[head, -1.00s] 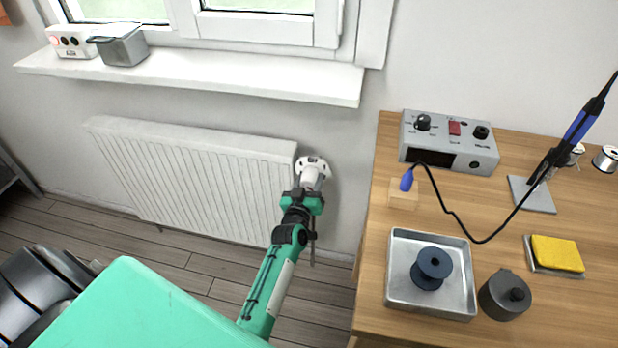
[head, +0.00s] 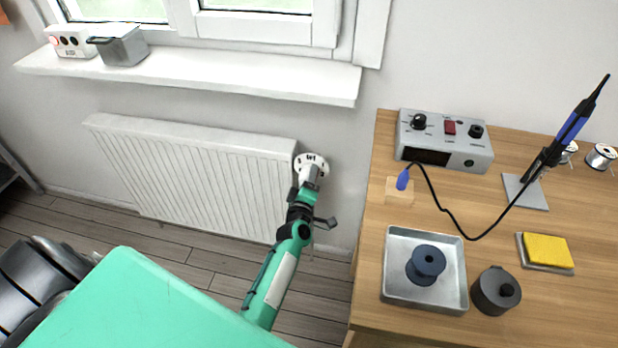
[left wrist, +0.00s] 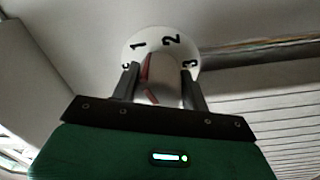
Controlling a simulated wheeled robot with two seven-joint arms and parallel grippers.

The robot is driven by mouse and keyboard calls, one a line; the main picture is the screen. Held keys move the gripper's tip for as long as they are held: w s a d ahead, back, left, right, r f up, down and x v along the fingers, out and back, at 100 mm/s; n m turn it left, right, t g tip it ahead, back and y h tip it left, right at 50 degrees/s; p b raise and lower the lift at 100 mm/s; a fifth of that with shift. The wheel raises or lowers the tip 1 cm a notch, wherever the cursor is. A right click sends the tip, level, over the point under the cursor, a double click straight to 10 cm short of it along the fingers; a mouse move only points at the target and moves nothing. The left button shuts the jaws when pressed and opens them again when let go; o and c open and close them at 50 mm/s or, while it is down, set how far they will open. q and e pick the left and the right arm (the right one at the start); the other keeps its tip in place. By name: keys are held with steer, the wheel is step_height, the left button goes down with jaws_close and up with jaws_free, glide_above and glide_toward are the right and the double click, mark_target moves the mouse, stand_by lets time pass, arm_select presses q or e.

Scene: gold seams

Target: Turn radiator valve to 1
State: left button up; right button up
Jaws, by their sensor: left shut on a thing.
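The radiator valve's white dial (head: 311,163) is at the upper right end of the white radiator (head: 200,175), by the wall. In the left wrist view the dial (left wrist: 172,42) shows the numbers 1, 2 and 3, with another mark partly hidden at its left. My left gripper (head: 309,177) is at the valve. In the left wrist view its fingers (left wrist: 163,85) are shut on the valve knob (left wrist: 163,78), one on each side. A red line on the knob leans slightly and points up between 1 and 2. My right gripper is not in view.
A wooden desk (head: 362,290) stands right of the valve, with a grey control box (head: 444,140), a metal tray (head: 392,262) and a soldering iron (head: 570,130). A window sill (head: 200,80) juts out above the radiator.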

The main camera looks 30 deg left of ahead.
arm_select(q)
steer(key=shift+r+n, duration=0.1)
steer(key=shift+n, duration=1.1)
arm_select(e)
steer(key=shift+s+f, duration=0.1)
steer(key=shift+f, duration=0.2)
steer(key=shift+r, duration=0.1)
arm_select(q)
steer(key=o, duration=1)
steer(key=v, duration=1.3)
steer(key=shift+s+d, duration=0.25)
steer(key=shift+s, duration=0.15)
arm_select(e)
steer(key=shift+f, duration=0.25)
